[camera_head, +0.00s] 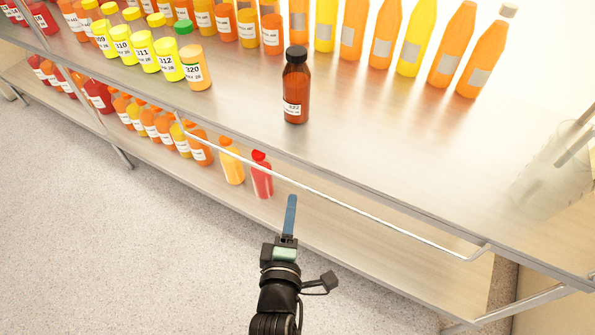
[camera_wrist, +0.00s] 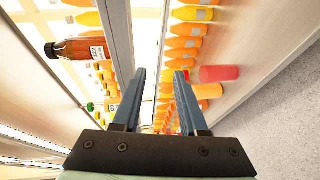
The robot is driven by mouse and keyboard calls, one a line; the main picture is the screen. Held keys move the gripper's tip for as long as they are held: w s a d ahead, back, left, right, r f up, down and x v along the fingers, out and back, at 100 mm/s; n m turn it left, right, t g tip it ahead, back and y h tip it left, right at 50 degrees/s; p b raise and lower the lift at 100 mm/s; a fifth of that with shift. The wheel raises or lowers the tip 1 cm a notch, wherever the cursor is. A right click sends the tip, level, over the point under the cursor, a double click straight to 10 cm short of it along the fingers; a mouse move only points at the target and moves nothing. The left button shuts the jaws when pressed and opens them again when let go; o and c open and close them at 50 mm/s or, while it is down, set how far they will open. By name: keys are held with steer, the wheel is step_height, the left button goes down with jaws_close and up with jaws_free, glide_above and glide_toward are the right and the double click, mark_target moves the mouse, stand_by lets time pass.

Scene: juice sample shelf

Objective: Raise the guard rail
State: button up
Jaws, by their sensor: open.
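The guard rail (camera_head: 400,228) is a thin pale metal bar with bent ends. In the head view it runs along the front of the upper shelf, hanging a little below that shelf's front edge. My gripper (camera_head: 291,199) is just in front of the rail, near its middle, with its blue fingers pointing toward the shelf. In the wrist view my gripper (camera_wrist: 160,72) has its two fingers apart, with nothing seen held between them. I cannot tell whether a finger touches the rail.
A dark-capped brown bottle (camera_head: 296,88) stands alone on the upper shelf (camera_head: 390,135) behind the rail. Several juice bottles stand farther back and left. A red bottle (camera_head: 262,177) and a yellow-orange bottle (camera_head: 231,163) stand on the lower shelf. The floor (camera_head: 120,240) in front is clear.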

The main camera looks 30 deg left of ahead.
mark_target(295, 182)
steer(key=b+x, duration=0.4)
steer(key=x, duration=0.7)
steer(key=shift+w+f, duration=0.1)
steer(key=shift+w, duration=0.2)
jaws_close()
stand_by(0.9)
